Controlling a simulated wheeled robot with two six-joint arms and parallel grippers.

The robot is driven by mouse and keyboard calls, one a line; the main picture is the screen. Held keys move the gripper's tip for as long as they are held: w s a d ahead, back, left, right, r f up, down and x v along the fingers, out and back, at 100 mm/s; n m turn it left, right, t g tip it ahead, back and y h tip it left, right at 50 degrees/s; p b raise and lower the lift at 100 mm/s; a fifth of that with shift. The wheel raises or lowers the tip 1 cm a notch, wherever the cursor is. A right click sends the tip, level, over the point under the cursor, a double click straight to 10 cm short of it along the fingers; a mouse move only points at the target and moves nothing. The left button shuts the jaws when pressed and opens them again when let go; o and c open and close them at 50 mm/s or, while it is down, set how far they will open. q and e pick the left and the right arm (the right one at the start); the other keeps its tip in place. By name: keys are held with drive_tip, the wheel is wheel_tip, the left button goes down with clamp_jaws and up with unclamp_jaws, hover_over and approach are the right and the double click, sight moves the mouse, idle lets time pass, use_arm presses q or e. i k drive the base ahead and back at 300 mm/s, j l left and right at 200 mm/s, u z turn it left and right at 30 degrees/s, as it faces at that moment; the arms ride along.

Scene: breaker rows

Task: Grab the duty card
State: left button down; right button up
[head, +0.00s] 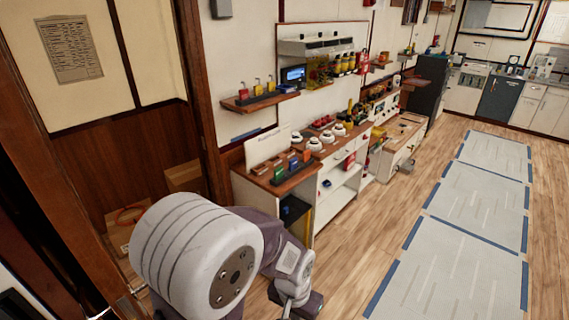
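I cannot single out a duty card for certain. A white printed card or sign (267,145) stands upright at the near end of the wooden-topped counter, its text too small to read. A printed sheet (70,50) hangs on the wall at the upper left. One of my arms, seemingly the left, fills the bottom centre. Its gripper (298,304) is low in front of the counter, apart from both papers, and partly cut off by the frame edge; its fingers cannot be made out. My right gripper is not in view.
The counter (290,185) holds coloured blocks, white domed items and red pieces. A wall shelf (260,101) carries small padlock-like items. A dark wooden door frame (200,95) stands at left, with boxes (184,177) beyond it. Pale floor mats (465,240) and open floor lie right.

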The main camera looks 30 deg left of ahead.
sight(279, 172)
drive_tip(key=i+j+u, duration=0.15)
drive_tip(key=i+u, duration=0.85)
drive_tip(key=u, duration=0.15)
drive_tip(key=i+l+u, duration=0.1)
drive_tip(key=i+u, duration=0.25)
drive_tip(key=i+j+u, duration=0.2)
drive_tip(key=i, duration=0.3)
drive_tip(key=i+j+u, duration=0.2)
drive_tip(key=i, duration=0.25)
